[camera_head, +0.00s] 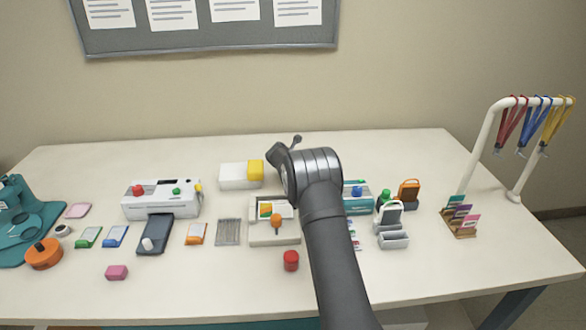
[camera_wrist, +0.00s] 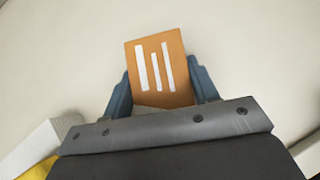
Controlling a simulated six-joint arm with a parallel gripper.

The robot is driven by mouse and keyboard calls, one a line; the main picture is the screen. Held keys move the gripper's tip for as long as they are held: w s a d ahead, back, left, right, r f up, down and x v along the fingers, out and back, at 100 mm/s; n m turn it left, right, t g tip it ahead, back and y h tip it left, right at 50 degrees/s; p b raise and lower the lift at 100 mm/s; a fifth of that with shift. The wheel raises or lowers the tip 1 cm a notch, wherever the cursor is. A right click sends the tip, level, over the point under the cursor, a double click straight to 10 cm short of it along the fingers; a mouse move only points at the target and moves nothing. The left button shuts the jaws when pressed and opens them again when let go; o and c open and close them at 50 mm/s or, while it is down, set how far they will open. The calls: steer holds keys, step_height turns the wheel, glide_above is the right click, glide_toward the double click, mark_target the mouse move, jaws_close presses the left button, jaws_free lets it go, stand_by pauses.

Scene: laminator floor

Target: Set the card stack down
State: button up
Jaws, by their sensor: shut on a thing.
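The card stack (camera_wrist: 158,62) shows in the wrist view as an orange rectangle with white stripes, slightly tilted. My gripper (camera_wrist: 160,88) is shut on it, with a blue-grey finger at each side. The lower end of the stack is hidden by the gripper body. Plain pale surface shows around the stack; I cannot tell how far it is from that surface. In the head view my arm hides the fingers and the stack.
A white box with a yellow end (camera_head: 236,177) stands left of my wrist. A white laminator (camera_head: 160,200), a beige tray (camera_head: 262,236), a red knob (camera_head: 291,260) and a card rack (camera_head: 459,218) stand on the table (camera_head: 330,142). The table's back strip is clear.

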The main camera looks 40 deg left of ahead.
steer(key=o, duration=1.2)
steer(key=shift+r, duration=0.15)
steer(key=v, duration=1.2)
steer(key=shift+s+a, duration=0.1)
steer(key=x, duration=1.2)
steer(key=shift+f, duration=0.2)
steer(key=shift+r, duration=0.15)
